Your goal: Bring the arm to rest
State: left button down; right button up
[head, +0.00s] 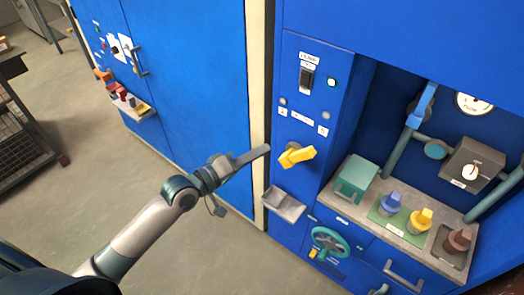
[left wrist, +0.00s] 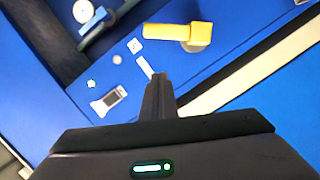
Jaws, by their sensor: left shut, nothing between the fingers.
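My left arm comes in from the lower left in the head view. Its gripper (head: 262,151) is shut and empty, held in front of the blue cabinet, just left of a yellow rotary handle (head: 297,156). In the left wrist view the shut fingers (left wrist: 158,80) point at the blue panel. The yellow handle (left wrist: 180,32) lies beyond them, apart from the fingers. My right gripper is not in view.
A small grey tray (head: 284,204) juts out below the yellow handle, above a green handwheel (head: 329,242). A counter to the right carries a green box (head: 356,179) and blue, yellow and brown items. Open floor (head: 200,240) lies around my arm.

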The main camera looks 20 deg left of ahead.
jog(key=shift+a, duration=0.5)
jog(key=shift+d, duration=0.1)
